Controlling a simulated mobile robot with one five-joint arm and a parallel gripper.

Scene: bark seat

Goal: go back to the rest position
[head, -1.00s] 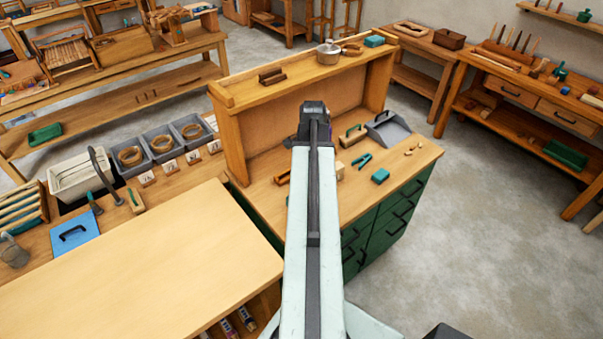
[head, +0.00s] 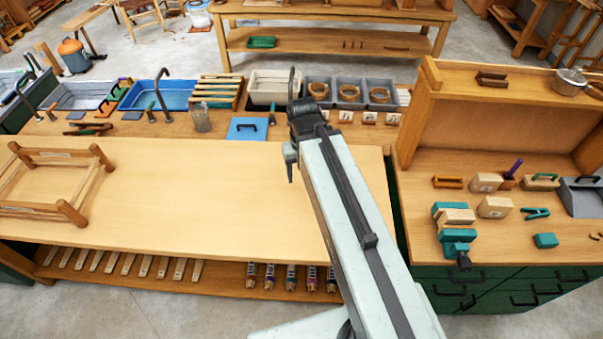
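My arm reaches forward from the bottom of the head view, over the right end of the long wooden bench (head: 200,190). My gripper (head: 291,165) is at the arm's far end, hanging beside the dark wrist. It is small and seen from behind, so I cannot tell whether its fingers are open or shut. I see nothing held in it.
A wooden frame (head: 62,152) stands at the bench's left end. Basins, including a blue one (head: 178,95), and grey bins (head: 349,95) line the back. The middle of the bench top is bare.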

